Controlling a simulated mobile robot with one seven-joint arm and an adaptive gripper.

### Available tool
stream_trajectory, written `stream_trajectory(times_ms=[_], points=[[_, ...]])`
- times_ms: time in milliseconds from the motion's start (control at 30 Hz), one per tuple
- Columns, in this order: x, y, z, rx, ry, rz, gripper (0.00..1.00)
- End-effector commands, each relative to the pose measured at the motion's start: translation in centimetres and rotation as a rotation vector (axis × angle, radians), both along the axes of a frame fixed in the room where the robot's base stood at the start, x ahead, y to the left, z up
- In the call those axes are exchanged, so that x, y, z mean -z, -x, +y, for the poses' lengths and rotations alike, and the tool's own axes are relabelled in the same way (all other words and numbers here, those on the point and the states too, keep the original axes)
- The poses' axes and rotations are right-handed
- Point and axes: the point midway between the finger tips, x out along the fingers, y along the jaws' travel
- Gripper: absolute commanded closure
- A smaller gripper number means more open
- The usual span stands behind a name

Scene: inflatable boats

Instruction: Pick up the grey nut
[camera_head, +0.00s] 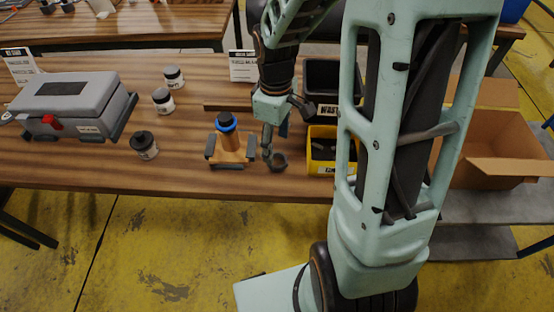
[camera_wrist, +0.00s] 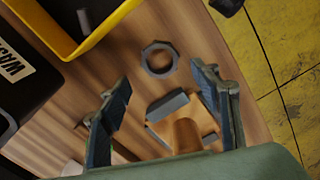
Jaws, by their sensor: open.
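The grey nut (camera_head: 279,161) is a ring with a faceted outer edge lying on the wooden table, left of the yellow bin. In the wrist view the nut (camera_wrist: 160,59) lies flat, beyond and between my fingertips. My gripper (camera_head: 274,148) points down close above the table beside the nut. The nut is not touched by either finger in the wrist view.
A wooden fixture with a blue-ringed post (camera_head: 229,142) stands just left of the nut. The yellow bin (camera_head: 322,165) stands right, with a black waste bin (camera_head: 321,76) behind. The table's front edge is near.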

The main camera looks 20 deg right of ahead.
Motion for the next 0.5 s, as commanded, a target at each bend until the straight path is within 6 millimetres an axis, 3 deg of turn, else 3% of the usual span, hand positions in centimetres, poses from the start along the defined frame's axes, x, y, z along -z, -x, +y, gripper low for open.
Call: stream_trajectory(times_ms=[500], points=[[5.6,0.3,-0.2,0.001,-0.001,0.001,0.43]])
